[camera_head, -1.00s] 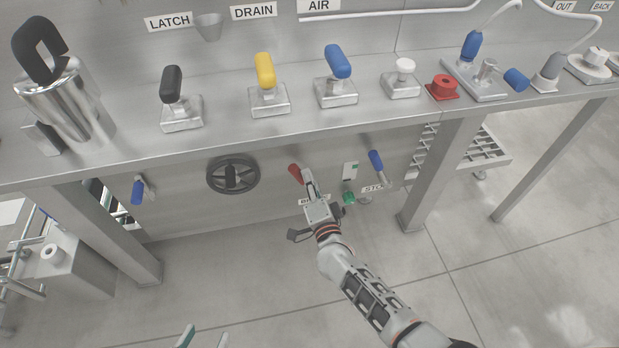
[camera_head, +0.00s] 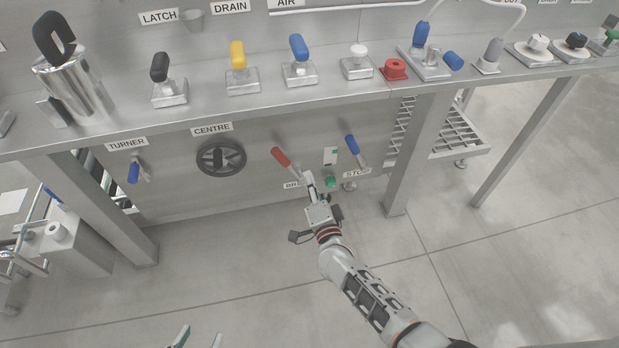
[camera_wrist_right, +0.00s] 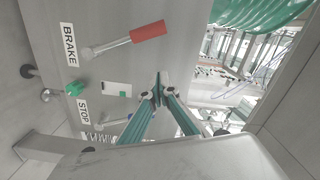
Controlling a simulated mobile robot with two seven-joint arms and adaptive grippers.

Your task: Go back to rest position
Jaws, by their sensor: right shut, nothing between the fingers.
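My right gripper (camera_head: 309,178) reaches in toward the front panel, beside the lower end of the red-handled brake lever (camera_head: 281,157). In the right wrist view its green fingers (camera_wrist_right: 160,82) meet at the tips with nothing between them. The red handle (camera_wrist_right: 148,31) stands clear of the fingers there. My left gripper (camera_head: 198,338) shows only as two fingertips at the bottom edge of the head view, set apart and empty.
A bench (camera_head: 210,112) carries several levers and a steel cylinder (camera_head: 75,92). Below it are a handwheel (camera_head: 221,158), a blue stop lever (camera_head: 352,145), a green knob (camera_head: 330,182) and a turner lever (camera_head: 134,172). Bench legs (camera_head: 408,165) stand on both sides. The floor in front is clear.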

